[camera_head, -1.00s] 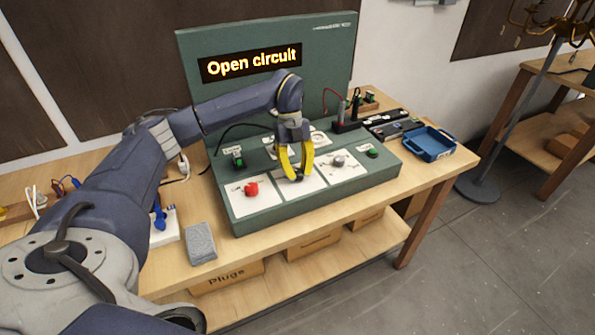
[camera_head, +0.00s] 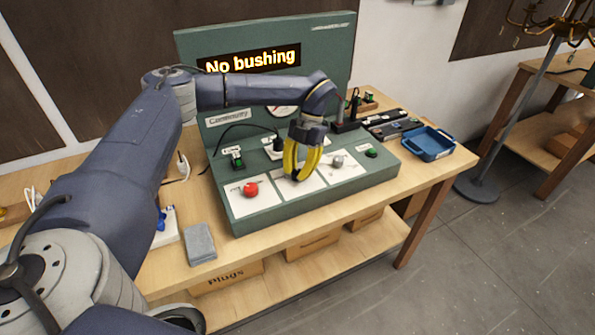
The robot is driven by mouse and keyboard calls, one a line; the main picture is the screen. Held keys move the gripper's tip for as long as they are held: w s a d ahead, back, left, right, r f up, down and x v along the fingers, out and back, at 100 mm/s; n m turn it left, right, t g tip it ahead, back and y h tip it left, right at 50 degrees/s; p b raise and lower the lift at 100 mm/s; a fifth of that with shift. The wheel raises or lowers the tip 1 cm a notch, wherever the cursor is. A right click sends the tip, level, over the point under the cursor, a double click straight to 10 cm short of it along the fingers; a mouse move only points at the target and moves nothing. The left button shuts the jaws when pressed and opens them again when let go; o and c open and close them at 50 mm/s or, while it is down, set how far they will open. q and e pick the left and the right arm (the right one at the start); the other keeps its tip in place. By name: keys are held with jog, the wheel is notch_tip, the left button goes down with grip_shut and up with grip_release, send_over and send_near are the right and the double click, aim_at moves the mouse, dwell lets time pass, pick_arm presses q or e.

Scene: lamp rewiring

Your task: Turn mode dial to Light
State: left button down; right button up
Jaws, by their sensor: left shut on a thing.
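The green test console (camera_head: 285,216) stands on the wooden bench, with three white panels on its sloped front. My left gripper (camera_head: 297,175) points down over the middle white panel (camera_head: 289,187). Its yellow fingers are shut on a small dial there, which they hide almost fully; I take it for the mode dial, but its pointer and lettering cannot be read. The display (camera_head: 250,60) on the upright back board reads "No bushing". My right gripper is not in view.
A red knob (camera_head: 251,189) is on the left panel and a grey knob (camera_head: 337,161) on the right panel. A green button (camera_head: 371,153) sits further right. A blue tray (camera_head: 429,144) is at the bench's right, a grey block (camera_head: 199,243) at the front left.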

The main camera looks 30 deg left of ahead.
pick_arm(q)
jog(key=m, duration=0.2)
jog(key=m+y, duration=0.1)
jog(key=m, duration=0.1)
jog(key=shift+t+y, duration=0.3)
jog(key=shift+m+y, duration=0.6)
jog(key=shift+m, duration=1.1)
jog(key=shift+s+d+m+t, duration=0.1)
jog(key=shift+m+t, duration=0.2)
jog(key=c, duration=1.1)
grip_release()
jog(key=shift+o, duration=0.2)
jog(key=v, duration=1.2)
jog(key=shift+f, duration=0.1)
